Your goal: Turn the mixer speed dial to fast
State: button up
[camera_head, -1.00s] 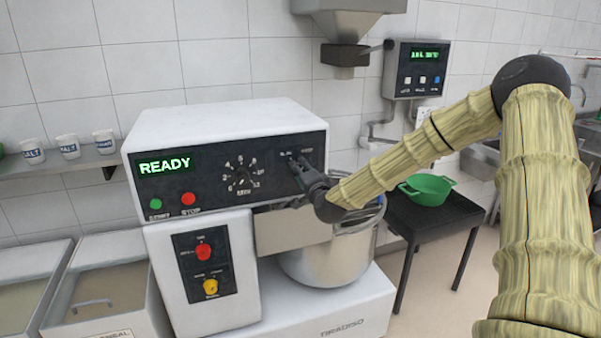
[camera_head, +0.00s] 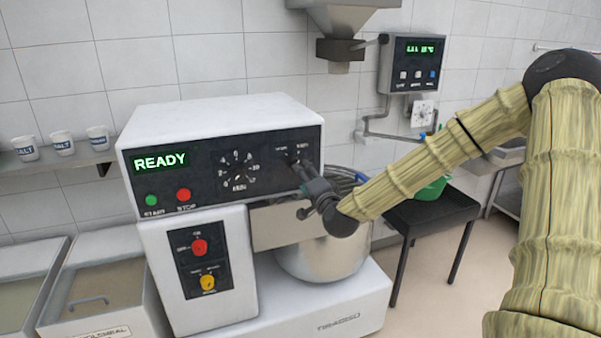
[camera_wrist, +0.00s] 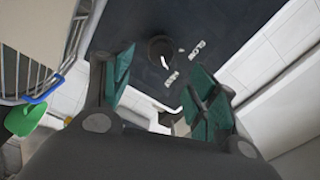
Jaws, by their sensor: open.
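The mixer (camera_head: 225,108) is a white machine with a black front panel and a green READY display. Its speed dial is a small dark knob (camera_wrist: 160,48) between the fingers in the wrist view, with white labels beside it that seem to read SLOW and FAST. I cannot tell which label it points at. In the head view the dial (camera_head: 293,159) is at the panel's right end, partly hidden by my gripper. My gripper (camera_head: 304,178) is open and faces the panel from just in front. Its teal finger pads (camera_wrist: 160,80) are apart, with nothing between them; contact with the dial is not visible.
A larger timer dial (camera_head: 239,172) and green and red buttons (camera_head: 168,197) are left on the panel. A steel bowl (camera_head: 322,262) is under my gripper. A dark table (camera_head: 425,215) with a green pot (camera_head: 432,189) stands right. White cups (camera_head: 62,144) stand left.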

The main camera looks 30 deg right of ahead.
jog(key=shift+v, duration=1.85)
jog(key=shift+f, duration=0.1)
jog(key=s+a+f+n+g+y, duration=0.1)
jog(key=s+a+f+n+g, duration=0.3)
jog(key=f, duration=0.6)
jog(key=s+a+f+n+g+y, duration=0.2)
jog(key=s+a+f, duration=0.2)
jog(key=a+f, duration=0.45)
jog(key=s+a+f+n+g+y, duration=0.1)
jog(key=s+a+f+n+g, duration=0.2)
jog(key=f, duration=0.8)
jog(key=s+a+f+n+g, duration=0.2)
jog(key=s+f, duration=0.4)
jog(key=s, duration=0.4)
jog(key=s+a+f+n+g, duration=0.3)
jog(key=s+a+f, duration=0.2)
jog(key=s, duration=0.5)
jog(key=s+a+f+n+g, duration=0.2)
jog(key=s+a+f+g, duration=0.1)
jog(key=s+f, duration=0.4)
jog(key=s, duration=0.3)
jog(key=shift+s+a+f, duration=0.15)
jog(key=shift+s+a, duration=0.05)
jog(key=shift+a, duration=0.05)
